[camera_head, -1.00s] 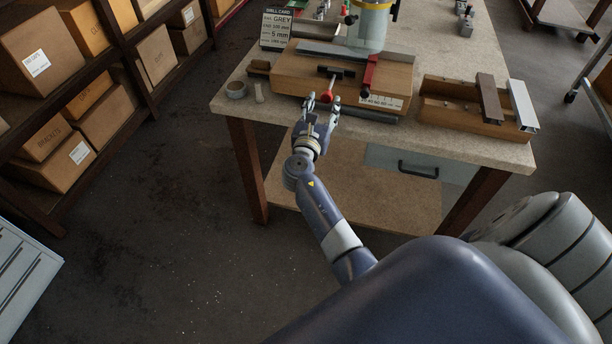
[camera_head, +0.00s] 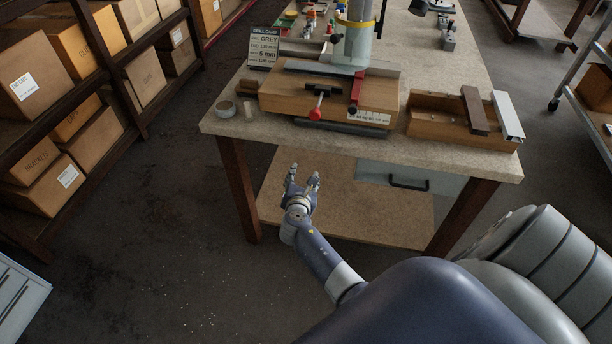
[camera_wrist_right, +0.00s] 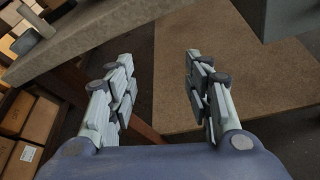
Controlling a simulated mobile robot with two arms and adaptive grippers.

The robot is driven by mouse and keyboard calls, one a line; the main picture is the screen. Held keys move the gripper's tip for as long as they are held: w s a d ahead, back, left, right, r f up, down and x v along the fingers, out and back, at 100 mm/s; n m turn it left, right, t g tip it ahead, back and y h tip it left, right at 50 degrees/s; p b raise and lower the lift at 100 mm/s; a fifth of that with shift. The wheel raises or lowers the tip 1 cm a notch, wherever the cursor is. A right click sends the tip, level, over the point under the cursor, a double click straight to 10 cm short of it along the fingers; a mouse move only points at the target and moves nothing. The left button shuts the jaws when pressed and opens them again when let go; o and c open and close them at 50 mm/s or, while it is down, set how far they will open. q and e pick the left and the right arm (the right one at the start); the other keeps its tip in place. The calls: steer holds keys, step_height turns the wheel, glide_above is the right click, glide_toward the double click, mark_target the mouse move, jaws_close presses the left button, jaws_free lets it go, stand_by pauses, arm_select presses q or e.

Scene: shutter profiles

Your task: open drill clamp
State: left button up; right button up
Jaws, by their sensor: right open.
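The drill clamp, with a red-knobbed lever (camera_head: 316,113) and a red upright bar (camera_head: 357,88), sits on the wooden drill block (camera_head: 275,98) on the workbench. My right gripper (camera_head: 303,176) is open and empty, in front of and below the bench's front edge, well apart from the clamp lever. In the right wrist view its two fingers (camera_wrist_right: 160,85) are spread with nothing between them. The clamp does not show in the right wrist view. My left gripper is not in view.
The workbench (camera_head: 460,160) has a drawer handle (camera_head: 408,184) below its top. A wooden tray (camera_head: 430,122) with a brown and a white profile stands at right. A tape roll (camera_head: 226,109) and the drill card (camera_head: 264,47) are at left. Shelves with boxes stand far left.

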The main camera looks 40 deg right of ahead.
steer(key=s+a+f+m+g+y, duration=0.1)
steer(key=s+a+f+m+y, duration=0.1)
steer(key=s+f, duration=0.3)
steer(key=s+a+f+m+g+y, duration=0.2)
steer(key=s+f, duration=0.4)
steer(key=f, duration=0.7)
steer(key=shift+a+f+m, duration=0.3)
steer(key=shift+a+m, duration=0.3)
steer(key=shift+a, duration=0.75)
